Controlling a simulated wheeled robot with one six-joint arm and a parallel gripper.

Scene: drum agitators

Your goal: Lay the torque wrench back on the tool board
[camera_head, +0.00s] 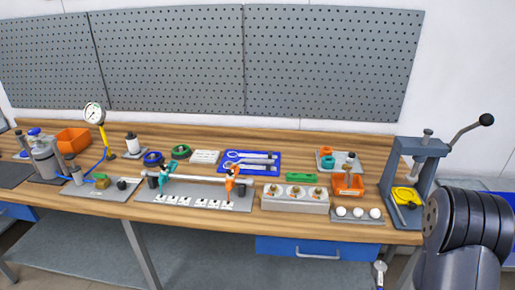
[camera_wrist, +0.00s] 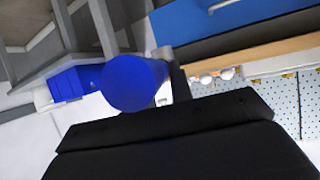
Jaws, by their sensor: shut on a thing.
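The blue tool board (camera_head: 273,171) lies flat on the bench, toward the back and right of the middle, with silver wrenches on it. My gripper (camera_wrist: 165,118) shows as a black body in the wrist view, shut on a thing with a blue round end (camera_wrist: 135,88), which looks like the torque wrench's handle. Most of the held thing is hidden. In the head view a small silver round-headed piece (camera_head: 380,272) shows in front of the bench, low at the right; it may be the wrench's head. My gripper itself is not clear there, and is well away from the board.
A grey press (camera_head: 420,165) with a long lever stands at the bench's right end. A blue drawer (camera_head: 310,248) hangs under the bench front.

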